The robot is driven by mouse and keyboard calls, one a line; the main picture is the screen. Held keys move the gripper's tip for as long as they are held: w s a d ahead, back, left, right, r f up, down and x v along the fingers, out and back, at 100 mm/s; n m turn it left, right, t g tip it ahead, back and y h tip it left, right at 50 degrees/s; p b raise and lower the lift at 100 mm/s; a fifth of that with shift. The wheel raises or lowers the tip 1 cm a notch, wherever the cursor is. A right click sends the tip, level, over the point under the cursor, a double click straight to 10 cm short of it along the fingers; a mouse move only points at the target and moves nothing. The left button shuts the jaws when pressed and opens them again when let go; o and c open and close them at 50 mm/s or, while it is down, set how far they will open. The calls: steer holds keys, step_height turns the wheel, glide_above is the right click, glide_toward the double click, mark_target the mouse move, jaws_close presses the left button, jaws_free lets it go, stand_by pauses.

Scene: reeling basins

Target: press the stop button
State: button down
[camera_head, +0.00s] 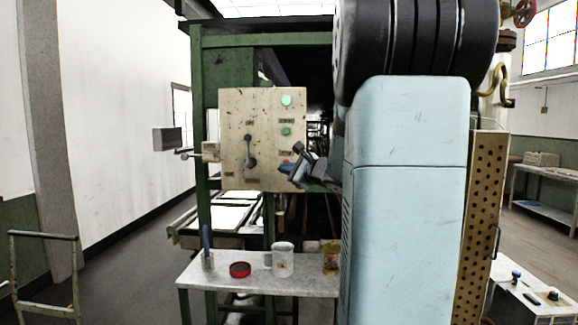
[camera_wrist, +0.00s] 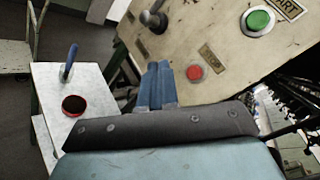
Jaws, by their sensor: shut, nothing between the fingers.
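The stop button is the small red round button (camera_wrist: 194,73) on the cream control panel (camera_wrist: 190,25), low on its face in the wrist view. In the head view my gripper (camera_head: 289,168) is in front of the lower right of the panel (camera_head: 232,115) and largely covers the button area. I cannot tell whether the fingertips touch the panel.
A green start button (camera_wrist: 258,20) and a dark lever (camera_wrist: 153,18) are on the same panel. A green lamp (camera_head: 286,100) sits at its top.

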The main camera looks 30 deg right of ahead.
steer(key=shift+w+d, duration=0.55)
steer(key=shift+w, duration=0.25)
steer(key=shift+w+d, duration=0.5)
steer(key=shift+w, duration=0.25)
steer(key=shift+w+d, duration=0.55)
steer(key=shift+w, duration=0.25)
steer(key=shift+w, duration=0.1)
steer(key=shift+w+d+r, duration=0.1)
steer(key=shift+w+d, duration=0.15)
steer(key=shift+w, duration=0.05)
stand_by(0.3)
steer(key=shift+w+d, duration=0.2)
steer(key=shift+w, duration=0.2)
stand_by(0.9)
steer(key=shift+s, duration=0.15)
steer(key=shift+s+a, duration=0.45)
steer(key=shift+s, duration=0.15)
stand_by(0.3)
steer(key=shift+s+a, duration=0.7)
steer(key=shift+s, duration=0.35)
steer(key=shift+s+a, duration=0.7)
steer(key=shift+s, duration=0.35)
